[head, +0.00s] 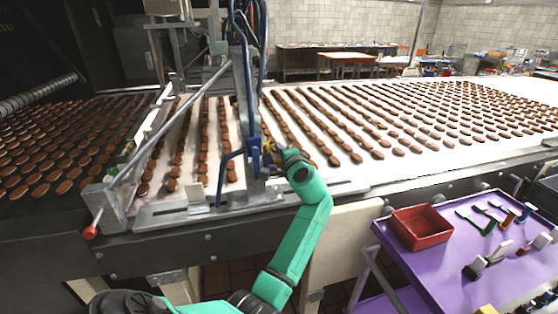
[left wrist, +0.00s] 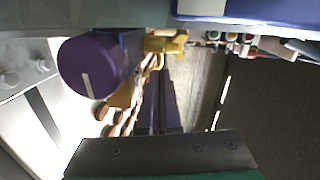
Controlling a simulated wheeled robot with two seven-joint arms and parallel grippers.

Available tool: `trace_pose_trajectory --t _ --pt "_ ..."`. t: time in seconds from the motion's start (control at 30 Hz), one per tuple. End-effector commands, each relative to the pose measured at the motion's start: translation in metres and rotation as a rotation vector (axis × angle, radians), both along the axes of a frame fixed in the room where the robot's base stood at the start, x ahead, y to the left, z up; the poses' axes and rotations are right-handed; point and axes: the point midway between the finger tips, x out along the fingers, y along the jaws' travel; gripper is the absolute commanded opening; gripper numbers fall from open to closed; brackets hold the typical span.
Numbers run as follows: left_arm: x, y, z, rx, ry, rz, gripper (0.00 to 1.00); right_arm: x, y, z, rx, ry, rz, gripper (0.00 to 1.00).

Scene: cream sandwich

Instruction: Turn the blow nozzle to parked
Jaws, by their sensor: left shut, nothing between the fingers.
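A purple round knob (left wrist: 88,66) with a white line on its face shows large at the left in the left wrist view. Yellow fittings (left wrist: 165,44) sit behind it. I cannot tell for sure which part is the blow nozzle. In the head view, a blue upright post (head: 246,100) with blue hoses stands at the conveyor's near edge. My left gripper (head: 272,148) is up against the post's lower part, by a small yellow part, and partly hidden. In the left wrist view its fingers (left wrist: 160,82) are shut and empty, beside the knob. My right gripper is not in view.
Rows of brown biscuits lie on the white conveyor belt (head: 372,170). A diagonal metal bar (head: 170,125) ends in a red knob (head: 89,232) at left. A purple table (head: 420,270) at right carries a red tray (head: 421,227) and several small tools.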

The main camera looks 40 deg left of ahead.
Motion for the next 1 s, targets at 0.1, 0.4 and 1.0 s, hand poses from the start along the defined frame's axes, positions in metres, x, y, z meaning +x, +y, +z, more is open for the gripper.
trace_pose_trajectory --t 0.1,0.4,1.0 --pt "0.004 0.002 -0.007 0.0 -0.002 0.107 0.0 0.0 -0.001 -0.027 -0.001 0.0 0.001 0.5" --pt "0.008 0.01 -0.002 0.001 -0.002 0.222 0.0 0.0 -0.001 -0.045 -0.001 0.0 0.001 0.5" --pt "0.012 0.023 0.0 0.0 -0.001 0.218 0.0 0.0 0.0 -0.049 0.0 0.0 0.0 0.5"
